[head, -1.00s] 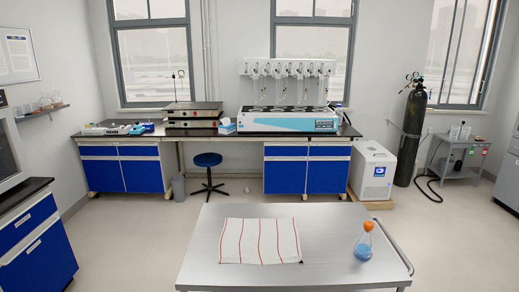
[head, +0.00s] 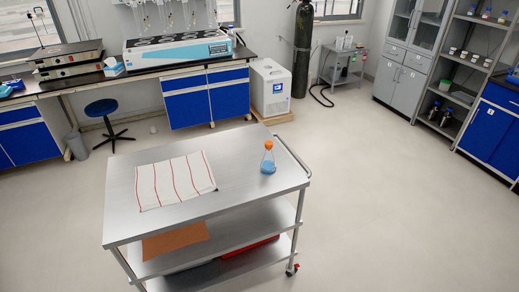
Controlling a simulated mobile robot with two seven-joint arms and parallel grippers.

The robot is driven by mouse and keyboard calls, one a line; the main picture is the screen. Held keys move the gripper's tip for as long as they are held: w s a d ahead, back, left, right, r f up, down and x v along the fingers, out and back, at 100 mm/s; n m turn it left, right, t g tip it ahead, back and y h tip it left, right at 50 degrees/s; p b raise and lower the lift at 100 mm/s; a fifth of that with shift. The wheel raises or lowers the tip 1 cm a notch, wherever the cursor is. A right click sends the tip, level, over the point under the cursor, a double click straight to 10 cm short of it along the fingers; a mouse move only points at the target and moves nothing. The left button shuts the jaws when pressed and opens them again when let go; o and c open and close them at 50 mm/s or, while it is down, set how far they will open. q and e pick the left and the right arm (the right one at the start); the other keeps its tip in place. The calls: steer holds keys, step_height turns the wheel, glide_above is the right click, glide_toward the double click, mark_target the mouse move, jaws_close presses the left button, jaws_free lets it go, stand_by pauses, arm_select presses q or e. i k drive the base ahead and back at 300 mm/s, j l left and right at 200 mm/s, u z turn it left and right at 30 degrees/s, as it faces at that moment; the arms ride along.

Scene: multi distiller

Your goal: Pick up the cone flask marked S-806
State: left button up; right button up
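A cone flask (head: 268,163) with blue liquid and an orange cap stands upright on the steel cart's top (head: 235,175), near its right end by the push handle. Any marking on the flask is too small to read. A white cloth with red stripes (head: 174,180) lies flat on the cart top to the left of the flask, apart from it. Neither of my grippers is in the head view.
The cart's lower shelves hold a brown sheet (head: 176,240) and a red item (head: 250,247). A blue stool (head: 101,108), a lab bench (head: 210,70) and a white chiller (head: 271,86) stand behind. Floor (head: 400,200) to the right is clear.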

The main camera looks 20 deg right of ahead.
mark_target(268, 164)
steer(key=i+l+u, duration=0.1)
steer(key=l, duration=0.25)
steer(key=i+l+u, duration=0.1)
steer(key=l, duration=0.25)
steer(key=i+l, duration=0.25)
steer(key=i+l+u, duration=0.15)
steer(key=l, duration=0.3)
steer(key=l+u, duration=0.1)
steer(key=l, duration=0.25)
steer(key=i+l+u, duration=0.1)
steer(key=l, duration=0.3)
steer(key=i, duration=0.05)
